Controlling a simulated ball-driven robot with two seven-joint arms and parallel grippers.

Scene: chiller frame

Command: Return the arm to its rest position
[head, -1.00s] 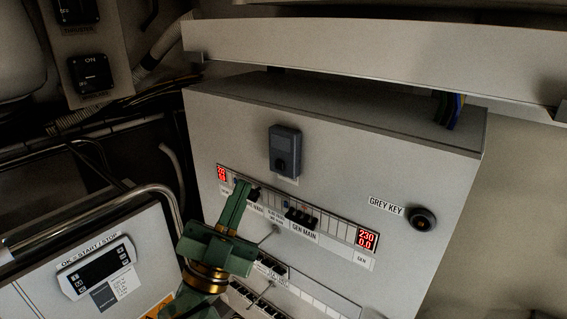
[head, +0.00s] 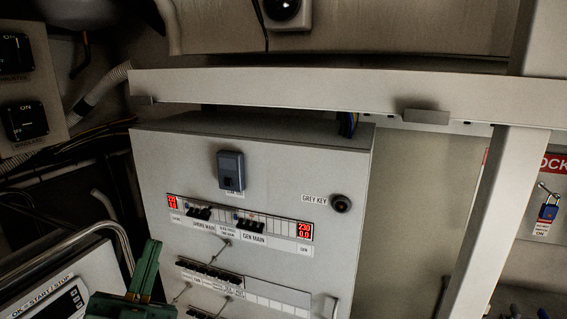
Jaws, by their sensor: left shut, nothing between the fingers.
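My left gripper (head: 146,270) is green and shows at the bottom left of the head view. Its fingers point up and are shut with nothing between them. It is in front of the lower left edge of the grey electrical panel (head: 270,170) and looks apart from the breaker row. The rest of my left arm is cut off by the bottom edge. My right gripper is not in view.
The panel bears shore main breakers (head: 199,213), gen main breakers (head: 250,225) and a grey key switch (head: 341,203). A metal rail (head: 70,241) and a controller box (head: 60,305) are close to my left gripper. A white post (head: 490,220) stands at right.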

